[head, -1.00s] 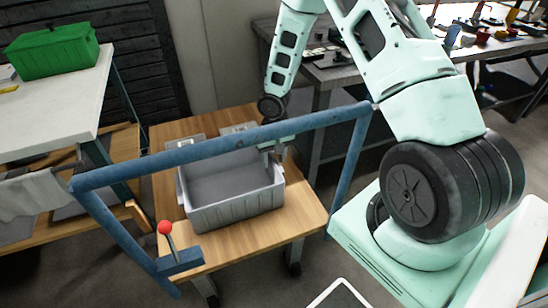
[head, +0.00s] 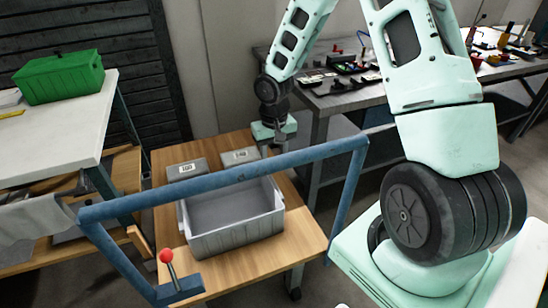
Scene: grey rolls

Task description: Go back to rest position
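My gripper (head: 280,143) is raised above the back right edge of the wooden cart top (head: 305,232), clear of the bin. Its fingers are small and partly dark, so I cannot tell whether they are open or shut, and I see nothing held in them. My arm reaches in from the upper right and bends down to the gripper. A grey bin (head: 240,238) stands upright on the cart top, and the visible part of its inside looks empty. I see no grey rolls.
A blue bar frame (head: 240,178) crosses above the cart. A red-knobbed lever (head: 167,258) is at its front left. Two grey labelled boxes (head: 186,169) (head: 240,156) lie behind the bin. A white table with a green box (head: 60,77) stands left; a cluttered workbench (head: 345,98) is behind right.

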